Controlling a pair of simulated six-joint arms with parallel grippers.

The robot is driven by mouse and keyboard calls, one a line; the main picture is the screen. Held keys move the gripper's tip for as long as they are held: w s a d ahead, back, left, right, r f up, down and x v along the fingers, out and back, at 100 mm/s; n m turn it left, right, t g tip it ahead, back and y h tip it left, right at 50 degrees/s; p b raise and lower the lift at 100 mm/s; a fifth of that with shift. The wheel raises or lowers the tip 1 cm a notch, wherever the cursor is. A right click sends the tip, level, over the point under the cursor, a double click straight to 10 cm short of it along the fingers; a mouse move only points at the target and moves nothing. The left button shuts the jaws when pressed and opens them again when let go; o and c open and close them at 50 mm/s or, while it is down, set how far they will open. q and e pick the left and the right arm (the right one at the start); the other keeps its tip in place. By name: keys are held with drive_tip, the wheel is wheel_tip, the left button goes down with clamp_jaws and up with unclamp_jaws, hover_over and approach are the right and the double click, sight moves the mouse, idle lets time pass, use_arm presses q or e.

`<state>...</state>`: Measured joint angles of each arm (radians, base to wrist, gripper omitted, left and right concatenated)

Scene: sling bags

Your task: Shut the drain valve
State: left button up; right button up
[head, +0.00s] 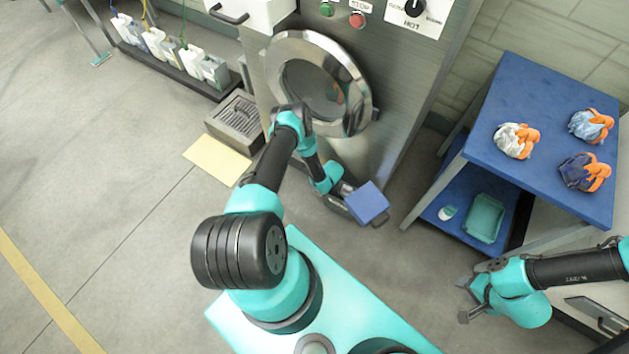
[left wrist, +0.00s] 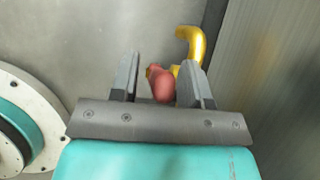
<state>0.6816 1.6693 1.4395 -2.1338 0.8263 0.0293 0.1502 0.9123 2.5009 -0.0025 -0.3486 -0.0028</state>
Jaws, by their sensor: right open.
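The drain valve shows in the left wrist view as a red handle (left wrist: 161,84) beside a bent yellow pipe (left wrist: 191,48). My left gripper (left wrist: 160,68) is open, with one finger on each side of the red handle. A gap shows between the handle and the left finger; whether the right finger touches it I cannot tell. In the head view the valve is not visible, and my left arm reaches down in front of the steel machine (head: 405,115). My right gripper (head: 466,300) is open and empty at the lower right, away from the machine.
A blue table (head: 545,85) at the right holds several small bags (head: 515,140); its lower shelf has a green tray (head: 485,217). A floor drain grate (head: 237,118) and yellow mat (head: 217,158) lie left of the machine. A blue-topped object (head: 367,203) stands close to my left wrist.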

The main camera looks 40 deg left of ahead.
use_arm(q)
drive_tip(key=shift+r, duration=0.1)
drive_tip(key=v, duration=1.7)
drive_tip(key=shift+d, duration=0.15)
drive_tip(key=shift+o, duration=0.3)
